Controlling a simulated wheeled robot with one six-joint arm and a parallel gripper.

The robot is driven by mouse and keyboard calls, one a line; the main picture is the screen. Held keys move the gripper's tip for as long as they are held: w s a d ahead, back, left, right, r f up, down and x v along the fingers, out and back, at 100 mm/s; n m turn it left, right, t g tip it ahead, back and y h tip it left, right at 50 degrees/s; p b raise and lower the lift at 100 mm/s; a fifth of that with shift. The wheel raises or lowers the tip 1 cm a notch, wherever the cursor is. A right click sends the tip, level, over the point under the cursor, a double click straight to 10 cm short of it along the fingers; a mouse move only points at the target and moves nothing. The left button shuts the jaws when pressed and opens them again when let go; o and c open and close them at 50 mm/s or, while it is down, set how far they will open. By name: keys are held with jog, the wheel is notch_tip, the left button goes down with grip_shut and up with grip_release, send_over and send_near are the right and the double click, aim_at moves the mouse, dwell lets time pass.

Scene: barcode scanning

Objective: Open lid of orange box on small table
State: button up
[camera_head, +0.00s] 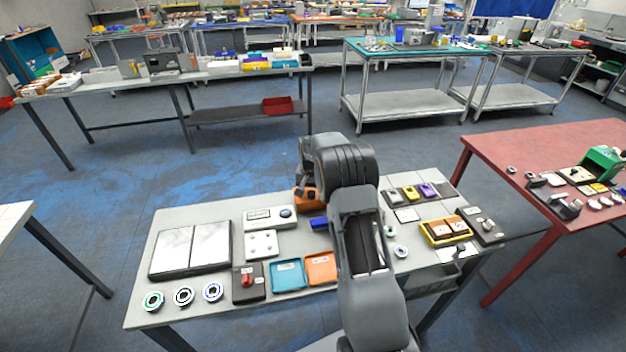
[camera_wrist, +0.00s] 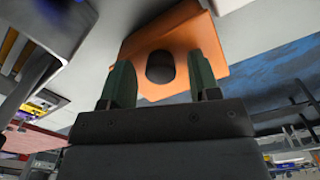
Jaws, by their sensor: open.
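The orange box (camera_head: 301,206) stands at the back edge of the small grey table (camera_head: 195,210), partly hidden behind my arm in the head view. In the wrist view the orange box (camera_wrist: 190,28) fills the top middle, with a dark round knob or hole (camera_wrist: 160,67) on its near face. I cannot tell whether its lid is raised. My gripper (camera_wrist: 163,82) is open, its two green fingers apart on either side of the dark round part. I cannot tell whether they touch the box. In the head view the fingers are hidden by my arm.
Left of my arm are a double white panel (camera_head: 190,248), a blue tray (camera_head: 288,274) and an orange tray (camera_head: 321,267). A yellow-orange tray (camera_head: 446,230) and several small devices lie right. A red table (camera_head: 540,160) stands farther right. Open floor lies behind the small table.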

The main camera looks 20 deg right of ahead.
aim_at(311, 193)
notch_tip(311, 193, up, 14)
jog(key=r+b, duration=0.1)
jog(key=s+a+r+n+t+p, duration=0.1)
jog(key=s+a+r, duration=0.3)
jog(key=s, duration=0.3)
jog(key=s+a+r+n+t+p, duration=0.1)
jog(key=s+a+r+n, duration=0.1)
jog(key=s+a+r, duration=0.2)
jog(key=shift+s+a+r+n+t, duration=0.15)
jog(key=shift+s+r+n+t, duration=0.2)
jog(key=shift+s+r, duration=1.25)
jog(key=shift+s+f, duration=0.55)
jog(key=shift+f, duration=0.05)
